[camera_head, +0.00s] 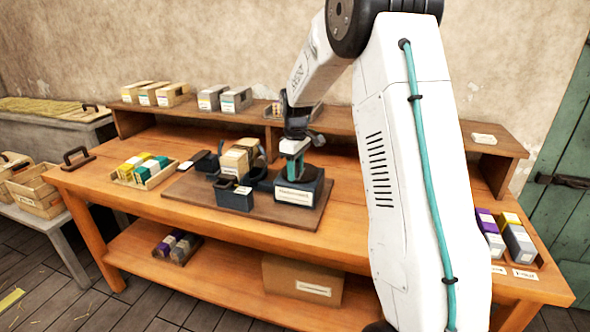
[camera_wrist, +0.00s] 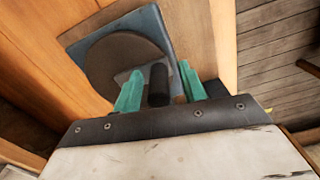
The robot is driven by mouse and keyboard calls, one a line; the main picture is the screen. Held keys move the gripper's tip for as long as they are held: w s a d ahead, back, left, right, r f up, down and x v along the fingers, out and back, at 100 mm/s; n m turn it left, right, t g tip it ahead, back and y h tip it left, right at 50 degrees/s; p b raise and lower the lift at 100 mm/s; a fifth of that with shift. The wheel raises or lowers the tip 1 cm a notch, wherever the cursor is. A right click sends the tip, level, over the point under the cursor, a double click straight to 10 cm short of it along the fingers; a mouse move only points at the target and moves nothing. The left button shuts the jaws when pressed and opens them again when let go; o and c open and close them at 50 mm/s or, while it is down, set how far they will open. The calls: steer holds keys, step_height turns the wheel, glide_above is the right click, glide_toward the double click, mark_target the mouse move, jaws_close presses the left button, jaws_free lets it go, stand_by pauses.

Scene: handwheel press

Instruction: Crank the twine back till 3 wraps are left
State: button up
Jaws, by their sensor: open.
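A dark blue box with a white label (camera_head: 296,193) stands on a brown board on the bench. My gripper (camera_head: 293,158) points down at its top. In the wrist view a blue-grey plate (camera_wrist: 82,38) carries a dark round disc (camera_wrist: 105,68). A short black upright handle (camera_wrist: 158,78) is near the disc's edge. My gripper's teal fingers (camera_wrist: 160,90) are apart, one on each side of the handle; I cannot tell whether they touch it. Twine and its wraps cannot be made out in either view.
Left of the labelled box, a cream block (camera_head: 236,162) sits among dark blue parts on the board (camera_head: 190,190). A tray of coloured boxes (camera_head: 143,172) is farther left. A raised back shelf (camera_head: 200,113) holds more boxes. My arm hides much of the bench's right part.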

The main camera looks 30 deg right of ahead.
step_height(320, 180, up, 8)
steer(key=shift+f, duration=0.1)
stand_by(0.4)
steer(key=s+a+r+m, duration=0.1)
steer(key=s+a+r, duration=0.45)
steer(key=s, duration=0.35)
steer(key=s+a+r+m, duration=0.2)
steer(key=s+a+r, duration=0.2)
steer(key=s+a, duration=0.4)
steer(key=s+a+f+m, duration=0.1)
steer(key=s+a+f, duration=0.1)
steer(key=s, duration=0.8)
steer(key=s+a+f+m+t, duration=0.1)
steer(key=s+a+f, duration=0.1)
steer(key=s, duration=0.9)
steer(key=shift+a+f+m, duration=0.15)
steer(key=shift+a+m, duration=0.25)
steer(key=shift+a, duration=0.45)
